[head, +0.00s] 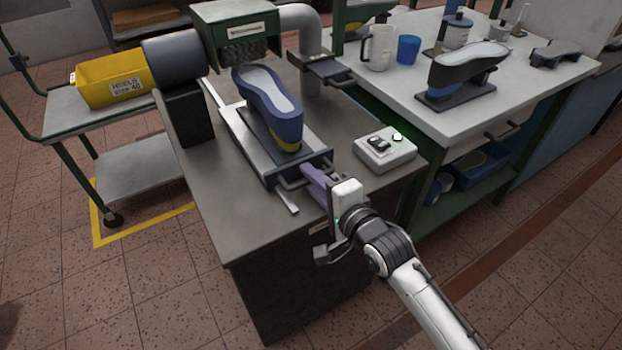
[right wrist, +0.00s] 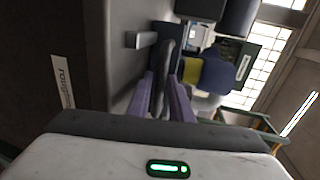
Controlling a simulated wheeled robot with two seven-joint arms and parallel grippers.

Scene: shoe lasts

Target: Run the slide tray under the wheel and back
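The slide tray (head: 240,128) is a grey metal plate on the bench, with a dark bar handle (head: 291,184) at its near end. A blue shoe last with a pale sole (head: 268,100) lies on it, sole up. The dark, rough wheel (head: 247,50) shows under a green hood (head: 236,17) behind the last's far end. My right gripper (head: 314,180) has its purple fingers at the handle. In the right wrist view the handle (right wrist: 165,75) lies between the fingers (right wrist: 162,92) and seems to fill their gap. My left gripper is out of view.
A control box (head: 385,148) with a lit button stands right of the tray. A dark motor (head: 174,62) is left of the wheel. A yellow bin (head: 110,80) sits on a side trolley. The right-hand table (head: 400,95) holds another last (head: 465,65), a jug and a blue cup.

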